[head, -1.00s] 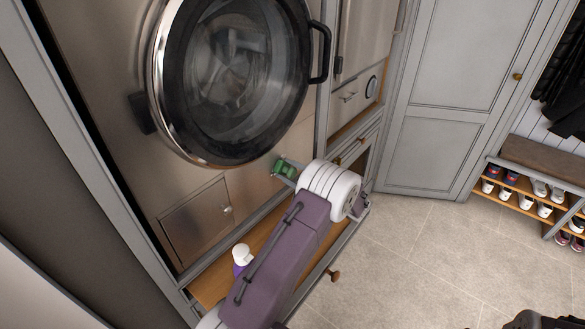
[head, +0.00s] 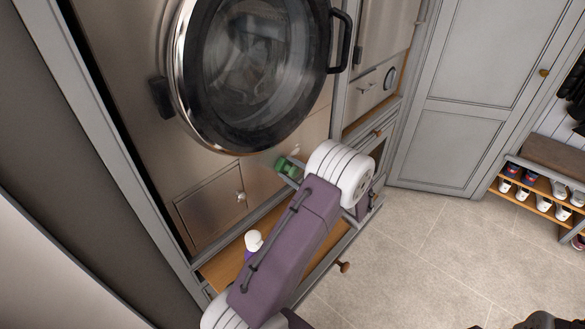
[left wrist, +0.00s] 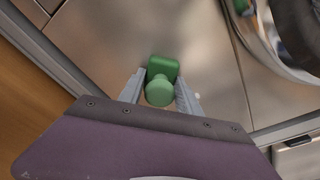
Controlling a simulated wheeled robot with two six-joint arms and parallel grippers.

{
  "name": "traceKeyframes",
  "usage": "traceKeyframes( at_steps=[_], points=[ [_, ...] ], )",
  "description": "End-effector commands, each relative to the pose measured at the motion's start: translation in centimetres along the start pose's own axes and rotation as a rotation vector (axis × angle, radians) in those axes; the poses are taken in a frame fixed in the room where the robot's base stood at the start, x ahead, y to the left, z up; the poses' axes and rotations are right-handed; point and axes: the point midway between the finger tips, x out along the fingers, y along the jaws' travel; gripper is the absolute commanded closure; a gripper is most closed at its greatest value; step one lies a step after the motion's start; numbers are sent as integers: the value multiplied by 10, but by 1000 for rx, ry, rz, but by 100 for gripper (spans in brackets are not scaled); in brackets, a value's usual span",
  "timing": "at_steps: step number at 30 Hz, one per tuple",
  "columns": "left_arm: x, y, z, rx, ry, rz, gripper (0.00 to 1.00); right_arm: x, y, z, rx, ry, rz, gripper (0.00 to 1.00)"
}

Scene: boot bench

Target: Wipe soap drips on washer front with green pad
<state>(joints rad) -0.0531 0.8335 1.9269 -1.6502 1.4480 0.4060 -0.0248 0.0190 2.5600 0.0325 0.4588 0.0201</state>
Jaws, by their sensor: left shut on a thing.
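The washer's brushed metal front (head: 150,150) carries a large round glass door (head: 260,75). A small pale streak (head: 295,150) shows on the metal just above the green pad (head: 287,167); it looks like a soap drip. My left gripper (head: 291,170) is shut on the pad, low and right of the door. In the left wrist view the pad (left wrist: 163,68) and its round green knob (left wrist: 159,91) sit between the two grey fingers, facing the metal. I cannot tell whether the pad touches the metal.
A white-capped purple bottle (head: 253,241) stands on the wooden ledge (head: 220,268) below the washer, left of my left arm. The door's black handle (head: 340,42) juts out above. A shoe bench (head: 540,185) stands far right. The tiled floor (head: 430,260) is clear.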

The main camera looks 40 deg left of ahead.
Motion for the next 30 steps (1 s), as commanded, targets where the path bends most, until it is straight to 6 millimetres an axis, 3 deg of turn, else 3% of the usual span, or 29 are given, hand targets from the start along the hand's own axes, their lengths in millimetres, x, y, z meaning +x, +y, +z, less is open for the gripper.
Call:
traceKeyframes(
  at_steps=[8, 18, 30],
  points=[
    [-2, -9, 8, -2, -2, -1, 92, -7, 0, -1, 0, 0, 0, 64],
    [3, -33, -17, -3, -1, -3, 92, 0, 0, 0, 0, 0, 0, 64],
    [5, -47, -31, -5, 0, -4, 92, 4, 0, 0, 0, 0, 0, 64]
  ],
)
